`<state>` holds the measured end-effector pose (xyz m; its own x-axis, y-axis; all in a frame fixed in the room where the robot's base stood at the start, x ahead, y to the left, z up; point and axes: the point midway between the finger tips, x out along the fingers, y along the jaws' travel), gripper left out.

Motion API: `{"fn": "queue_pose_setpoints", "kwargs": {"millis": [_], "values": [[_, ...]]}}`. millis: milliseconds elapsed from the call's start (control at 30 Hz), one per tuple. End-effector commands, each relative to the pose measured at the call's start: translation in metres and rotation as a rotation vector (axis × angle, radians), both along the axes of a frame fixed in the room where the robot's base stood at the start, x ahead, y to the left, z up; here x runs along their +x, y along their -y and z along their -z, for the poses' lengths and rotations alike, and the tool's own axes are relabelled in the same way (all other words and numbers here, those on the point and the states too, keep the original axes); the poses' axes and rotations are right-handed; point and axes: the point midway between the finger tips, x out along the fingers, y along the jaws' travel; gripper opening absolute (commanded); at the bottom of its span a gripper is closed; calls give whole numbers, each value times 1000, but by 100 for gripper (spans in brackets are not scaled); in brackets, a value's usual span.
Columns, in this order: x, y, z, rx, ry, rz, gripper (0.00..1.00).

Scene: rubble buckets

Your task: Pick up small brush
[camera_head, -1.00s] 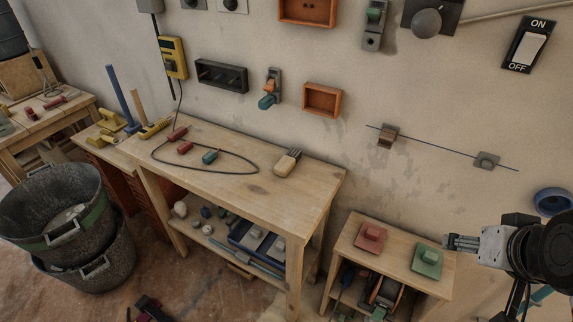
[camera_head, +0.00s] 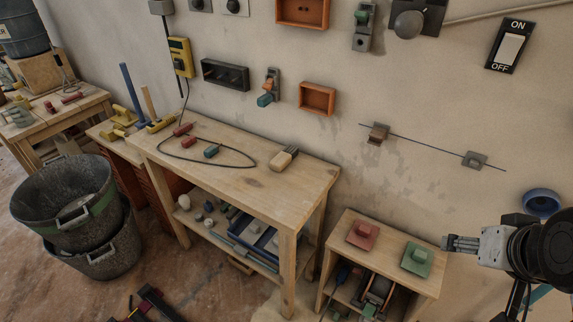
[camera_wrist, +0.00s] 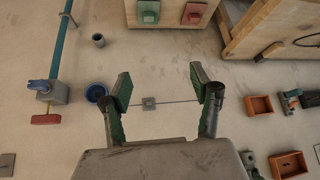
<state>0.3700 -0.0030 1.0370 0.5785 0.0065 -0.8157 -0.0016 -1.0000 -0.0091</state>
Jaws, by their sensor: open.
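The small brush (camera_head: 284,158), with a pale wooden body and a grey bristled end, lies on the wooden workbench (camera_head: 240,185) near its back edge, right of a dark cable loop. My gripper (camera_head: 455,244) is at the right of the head view, far from the brush. The wrist view shows its two fingers (camera_wrist: 160,85) spread wide with nothing between them, facing the wall.
A low cabinet (camera_head: 340,230) with a red and a green block stands between the bench and my gripper. Orange boxes (camera_head: 317,98), switches and a thin rod (camera_head: 430,145) are on the wall. Black buckets (camera_head: 100,262) stand on the floor at left.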

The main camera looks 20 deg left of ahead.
Motion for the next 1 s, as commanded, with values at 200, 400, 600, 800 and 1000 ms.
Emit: {"fn": "queue_pose_setpoints", "kwargs": {"millis": [200, 400, 600, 800, 1000], "values": [[27, -11, -25, 22, -32, 3, 59], [61, -28, -50, 49, -75, 9, 59], [109, -55, -76, 79, -135, 21, 59], [159, -88, -93, 102, -196, 36, 59], [208, -126, -101, 120, -257, 55, 59]]}}
